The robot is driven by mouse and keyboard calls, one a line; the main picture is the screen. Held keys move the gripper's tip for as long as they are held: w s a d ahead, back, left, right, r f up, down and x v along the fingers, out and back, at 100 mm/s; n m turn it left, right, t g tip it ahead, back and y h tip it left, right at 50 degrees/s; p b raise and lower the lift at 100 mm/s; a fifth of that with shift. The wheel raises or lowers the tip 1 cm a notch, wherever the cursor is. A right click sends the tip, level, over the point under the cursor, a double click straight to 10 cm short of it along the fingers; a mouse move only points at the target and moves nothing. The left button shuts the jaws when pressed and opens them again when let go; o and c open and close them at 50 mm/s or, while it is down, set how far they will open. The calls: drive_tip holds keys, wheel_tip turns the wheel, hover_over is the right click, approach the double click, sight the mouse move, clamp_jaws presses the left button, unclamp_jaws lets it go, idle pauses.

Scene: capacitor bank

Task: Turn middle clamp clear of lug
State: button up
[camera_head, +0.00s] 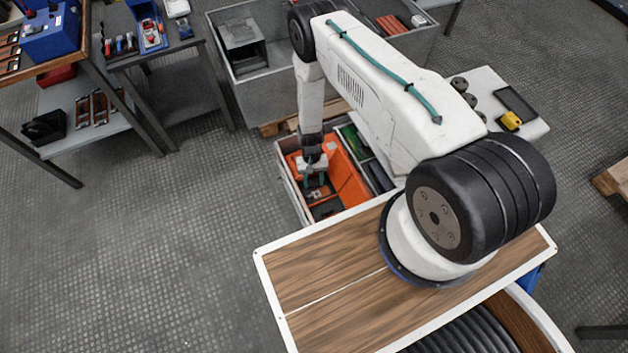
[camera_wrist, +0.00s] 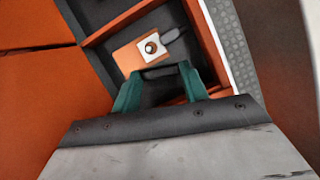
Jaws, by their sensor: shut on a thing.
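My gripper (camera_head: 315,180) reaches down into an orange-lined box in the head view. In the wrist view its two green fingers (camera_wrist: 159,72) stand on either side of a short dark bar, which appears to be the middle clamp (camera_wrist: 158,73), and they are shut on it. Just beyond the bar is a pale square plate with a round bolt head (camera_wrist: 151,47), on an orange block (camera_wrist: 126,57). A dark grey tab, perhaps the lug (camera_wrist: 172,35), sticks out from the plate's upper right. Whether the clamp overlaps the lug cannot be told.
Orange dividers and a pale box rim (camera_wrist: 213,45) stand close around the fingers. In the head view, a green-lined section (camera_head: 362,155) lies right of the orange one. A large grey bin (camera_head: 240,97) stands behind, and the floor at left is clear.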

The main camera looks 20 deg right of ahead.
drive_tip(key=shift+a+n+h, duration=0.1)
drive_tip(key=shift+n+h, duration=0.4)
drive_tip(key=shift+n, duration=1.1)
drive_tip(key=o, duration=0.7)
drive_tip(key=v, duration=0.7)
drive_tip(key=shift+w+r, duration=0.25)
drive_tip(key=shift+r, duration=0.1)
drive_tip(key=shift+a, duration=0.1)
